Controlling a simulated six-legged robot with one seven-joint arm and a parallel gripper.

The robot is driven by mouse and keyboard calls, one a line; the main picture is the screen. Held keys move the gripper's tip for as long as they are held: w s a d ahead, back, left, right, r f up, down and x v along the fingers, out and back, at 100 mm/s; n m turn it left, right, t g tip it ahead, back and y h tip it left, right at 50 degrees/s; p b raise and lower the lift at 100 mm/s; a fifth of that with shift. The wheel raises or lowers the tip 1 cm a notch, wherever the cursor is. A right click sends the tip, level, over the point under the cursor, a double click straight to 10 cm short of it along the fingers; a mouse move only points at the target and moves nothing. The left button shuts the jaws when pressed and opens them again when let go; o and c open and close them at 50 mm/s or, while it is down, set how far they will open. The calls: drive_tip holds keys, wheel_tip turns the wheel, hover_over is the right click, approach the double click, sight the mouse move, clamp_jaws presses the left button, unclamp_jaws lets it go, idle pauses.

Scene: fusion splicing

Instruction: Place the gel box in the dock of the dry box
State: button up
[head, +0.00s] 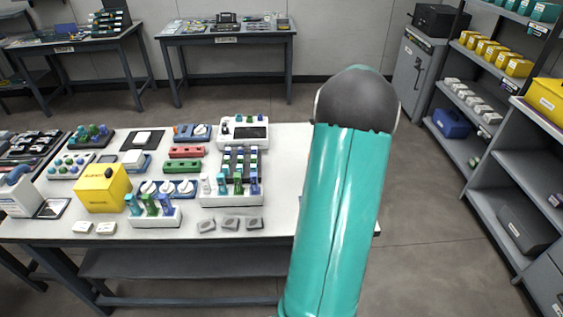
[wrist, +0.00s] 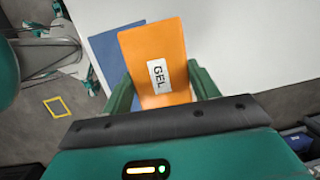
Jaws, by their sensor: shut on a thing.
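The gel box is an orange block with a white "GEL" label (wrist: 152,40) in the wrist view. My gripper (wrist: 160,82) is shut on it, with one green finger on each side. The box stands up out of the fingers, slightly tilted in the picture. A flat blue panel (wrist: 106,45) shows behind its left side, at the edge of a white surface; I cannot tell whether it belongs to the dry box or its dock. In the head view my teal arm hides the gripper, the gel box and part of the table. I cannot make out the dry box for sure.
Shelves with yellow boxes (head: 517,67) stand right. Open floor (head: 430,215) lies between table and shelves.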

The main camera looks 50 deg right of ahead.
drive_tip(key=w+d+f, duration=0.1)
drive_tip(key=w+f, duration=0.2)
drive_tip(key=w, duration=0.1)
drive_tip(key=w+d+f, duration=0.2)
drive_tip(key=w+f, duration=0.1)
drive_tip(key=w, duration=0.1)
drive_tip(key=w+d+f, duration=0.1)
drive_tip(key=w+f, duration=0.2)
drive_tip(key=shift+w+d+f, duration=0.15)
drive_tip(key=shift+w+f, duration=0.1)
drive_tip(key=shift+w, duration=0.15)
drive_tip(key=shift+f, duration=1.45)
drive_tip(key=o, duration=1.3)
drive_tip(key=shift+f, duration=0.1)
drive_tip(key=v, duration=1.2)
